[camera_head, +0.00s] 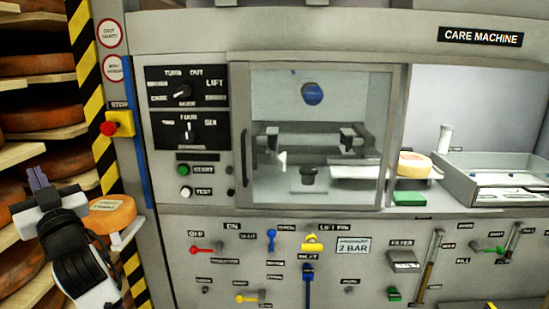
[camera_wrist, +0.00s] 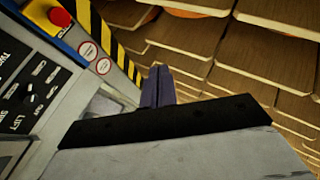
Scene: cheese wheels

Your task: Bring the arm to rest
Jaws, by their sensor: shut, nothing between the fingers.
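My gripper (camera_head: 39,180) is at the lower left in the head view, raised in front of the cheese shelves and left of the machine. Its two dark purple fingers are together with nothing between them. In the wrist view the shut fingers (camera_wrist: 157,87) point up toward the shelves and the striped post. My black and white arm links show below the gripper in the head view. The arm touches nothing that I can make out.
An orange cheese wheel (camera_head: 113,213) sits on a pale support just right of my arm. Shelves with cheese wheels (camera_head: 40,118) stand at left. The care machine (camera_head: 210,225) fills the middle and right, with a red stop button (camera_head: 109,129) near my gripper. A tray (camera_head: 460,185) stands right.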

